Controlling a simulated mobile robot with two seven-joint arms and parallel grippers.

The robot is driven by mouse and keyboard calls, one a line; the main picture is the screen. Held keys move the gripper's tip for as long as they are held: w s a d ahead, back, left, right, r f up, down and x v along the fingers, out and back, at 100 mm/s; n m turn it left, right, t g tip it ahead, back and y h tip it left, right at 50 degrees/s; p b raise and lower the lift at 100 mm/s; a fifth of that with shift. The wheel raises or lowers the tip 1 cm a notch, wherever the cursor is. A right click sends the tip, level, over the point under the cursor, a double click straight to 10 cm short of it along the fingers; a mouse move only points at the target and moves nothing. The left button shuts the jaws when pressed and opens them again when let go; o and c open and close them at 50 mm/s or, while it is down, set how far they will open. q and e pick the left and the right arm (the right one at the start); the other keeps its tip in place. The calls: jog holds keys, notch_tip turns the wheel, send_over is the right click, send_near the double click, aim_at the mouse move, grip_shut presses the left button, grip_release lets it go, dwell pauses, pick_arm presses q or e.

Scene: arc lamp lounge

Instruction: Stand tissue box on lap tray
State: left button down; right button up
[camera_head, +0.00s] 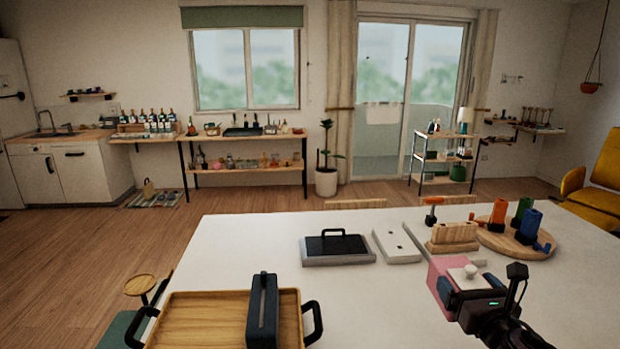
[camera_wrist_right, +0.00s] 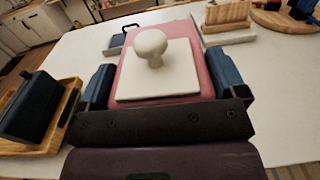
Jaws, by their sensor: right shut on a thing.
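The pink box (camera_head: 440,272) with a white plate and rounded white knob on top looks like the tissue box. It is upright at the right of the white table. My right gripper (camera_head: 473,286) is shut on it, with fingers along two opposite sides; the box (camera_wrist_right: 193,88) also shows in the right wrist view. I cannot tell whether its base touches the table. The lap tray (camera_head: 190,318), wooden with dark handles, is at the front left of the table. A dark blue slotted block (camera_head: 263,312) stands upright on its right part. My left gripper is not in view.
Behind the pink box are a wooden block (camera_head: 453,234) and a round board (camera_head: 545,252) with orange, green and blue items. A black-topped grey case (camera_head: 338,248) and a white slab (camera_head: 397,246) lie further left. The table between the lap tray and pink box is clear.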

jog(key=s+a+f+b, duration=0.2)
jog(key=s+a+f, duration=0.6)
jog(key=s+a, duration=0.1)
jog(key=shift+a+h, duration=0.3)
jog(key=shift+a, duration=0.15)
